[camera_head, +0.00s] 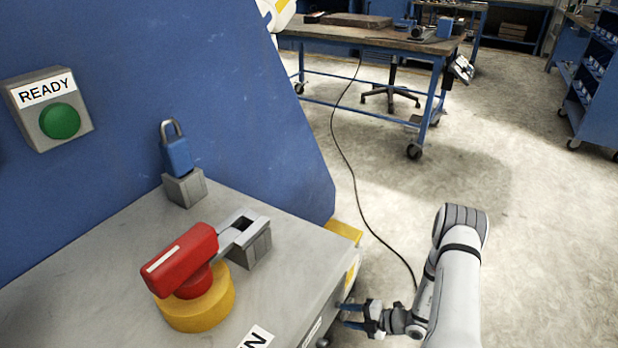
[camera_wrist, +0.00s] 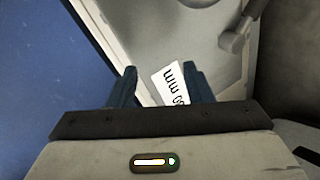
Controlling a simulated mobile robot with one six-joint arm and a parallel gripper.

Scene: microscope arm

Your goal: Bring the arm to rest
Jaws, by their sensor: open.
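My arm (camera_head: 455,290) is at the lower right of the head view, beside the grey cabinet (camera_head: 90,225). My gripper (camera_head: 346,316) points left, low by the cabinet's right side. Its two blue fingers are apart, and in the wrist view (camera_wrist: 160,78) nothing is between their tips. A white label (camera_wrist: 172,84) with black print shows beyond the fingers. I cannot tell whether a finger touches the cabinet.
A red handle (camera_head: 180,258) sits on a yellow base (camera_head: 205,310) beside a grey slotted bracket (camera_head: 245,235). A blue padlock (camera_head: 177,157) stands on a grey block (camera_head: 185,187). A READY box (camera_head: 47,108) is on the blue panel (camera_head: 240,100).

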